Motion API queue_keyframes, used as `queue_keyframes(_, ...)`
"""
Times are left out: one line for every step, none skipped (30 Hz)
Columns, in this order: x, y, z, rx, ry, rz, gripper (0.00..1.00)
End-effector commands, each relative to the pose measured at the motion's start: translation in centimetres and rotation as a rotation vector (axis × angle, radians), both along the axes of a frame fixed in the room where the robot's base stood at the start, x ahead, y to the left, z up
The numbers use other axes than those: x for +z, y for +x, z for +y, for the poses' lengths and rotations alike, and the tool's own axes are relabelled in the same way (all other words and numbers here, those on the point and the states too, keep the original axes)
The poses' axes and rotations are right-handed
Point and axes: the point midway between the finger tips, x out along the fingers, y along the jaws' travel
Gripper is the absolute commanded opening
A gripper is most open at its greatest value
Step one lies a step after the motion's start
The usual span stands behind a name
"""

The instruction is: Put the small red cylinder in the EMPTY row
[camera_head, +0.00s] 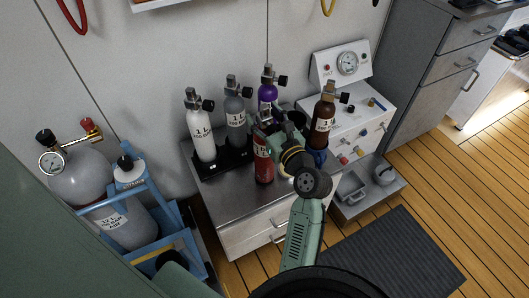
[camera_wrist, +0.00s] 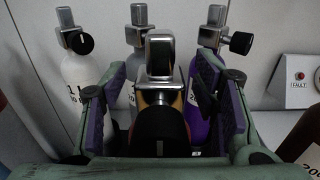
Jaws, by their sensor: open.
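The small red cylinder (camera_head: 263,168) stands upright on the metal worktop, in front of a black rack (camera_head: 232,162). My gripper (camera_head: 272,128) is at its top and hides its valve in the head view. In the wrist view, a metal valve (camera_wrist: 160,55) with a black knob (camera_wrist: 160,130) sits between the two spread fingers of my gripper (camera_wrist: 160,95). The fingers look apart from it on both sides. White (camera_head: 200,135), grey (camera_head: 235,120) and purple (camera_head: 267,93) cylinders stand behind, along the rack. I cannot read any EMPTY label.
A brown cylinder (camera_head: 323,120) stands close to the right of my gripper. A white gauge panel (camera_head: 342,65) is at the back right. A blue-framed cart (camera_head: 150,205) with grey tanks is at the left. The worktop's (camera_head: 225,192) front left is clear.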

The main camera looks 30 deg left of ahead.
Motion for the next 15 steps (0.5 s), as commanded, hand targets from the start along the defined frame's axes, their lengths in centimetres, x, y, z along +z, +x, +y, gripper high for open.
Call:
queue_keyframes(-0.02,-0.01,0.01,0.0,0.0,0.0,0.55)
queue_keyframes(-0.02,-0.01,-0.01,0.0,0.0,0.0,0.55)
queue_keyframes(-0.02,-0.02,-0.01,0.0,0.0,0.0,0.55)
queue_keyframes(-0.01,-0.02,-0.03,0.0,0.0,0.0,0.55)
queue_keyframes(-0.01,-0.02,-0.03,0.0,0.0,0.0,0.53)
queue_keyframes(-0.01,-0.02,-0.02,0.0,0.0,0.0,0.5)
queue_keyframes(-0.01,-0.03,-0.03,0.0,0.0,0.0,0.48)
queue_keyframes(-0.01,-0.03,-0.03,0.0,0.0,0.0,0.46)
queue_keyframes(0.0,-0.02,-0.03,0.0,0.0,0.0,0.44)
queue_keyframes(-0.01,-0.03,-0.03,0.0,0.0,0.0,0.42)
queue_keyframes(-0.01,-0.03,-0.04,0.0,0.0,0.0,0.4)
queue_keyframes(0.0,-0.03,-0.04,0.0,0.0,0.0,0.37)
queue_keyframes(0.0,-0.03,-0.04,0.0,0.0,0.0,0.35)
queue_keyframes(0.0,-0.03,-0.04,0.0,0.0,0.0,0.33)
queue_keyframes(0.0,-0.03,-0.04,0.0,-0.001,-0.001,0.3)
